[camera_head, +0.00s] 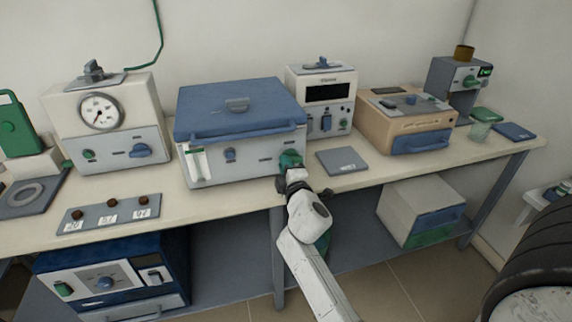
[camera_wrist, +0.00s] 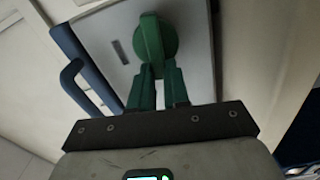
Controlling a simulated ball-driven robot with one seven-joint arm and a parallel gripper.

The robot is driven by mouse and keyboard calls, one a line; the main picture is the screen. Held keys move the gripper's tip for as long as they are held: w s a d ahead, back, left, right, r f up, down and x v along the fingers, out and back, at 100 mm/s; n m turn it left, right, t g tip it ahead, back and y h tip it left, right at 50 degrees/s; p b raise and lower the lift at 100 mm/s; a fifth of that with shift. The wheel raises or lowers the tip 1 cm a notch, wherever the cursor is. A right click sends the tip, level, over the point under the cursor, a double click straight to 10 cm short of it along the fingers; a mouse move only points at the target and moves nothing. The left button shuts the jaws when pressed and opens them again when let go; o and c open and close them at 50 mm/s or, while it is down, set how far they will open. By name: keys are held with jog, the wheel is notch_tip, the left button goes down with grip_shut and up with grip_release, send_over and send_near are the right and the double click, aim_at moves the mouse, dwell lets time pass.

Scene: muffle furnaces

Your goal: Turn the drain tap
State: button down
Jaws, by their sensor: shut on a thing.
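The drain tap (camera_wrist: 151,38) is a green round knob with a raised bar handle, on the front panel of the white box with the blue lid (camera_head: 240,105). In the wrist view, the green fingers of my gripper (camera_wrist: 158,72) are shut on the lower end of the bar, which stands roughly upright in that picture. In the head view, my gripper (camera_head: 292,168) reaches the lower right of the box's front. There the green of tap and fingers merges, and the arm hides part of the panel.
A grey plate (camera_head: 341,161) lies on the bench just right of my gripper. A white unit with a dark display (camera_head: 328,93) and a tan box (camera_head: 405,120) stand farther right. A gauge unit (camera_head: 100,112) stands left. A blue handle (camera_wrist: 72,75) is near my fingers.

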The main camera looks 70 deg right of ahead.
jog(key=shift+f+n, duration=0.2)
jog(key=shift+n, duration=0.5)
jog(key=c, duration=1.1)
grip_release()
jog(key=shift+a, duration=0.15)
jog(key=b+v, duration=0.2)
jog(key=v, duration=0.8)
jog(key=shift+s+a, duration=0.15)
jog(key=shift+a, duration=0.05)
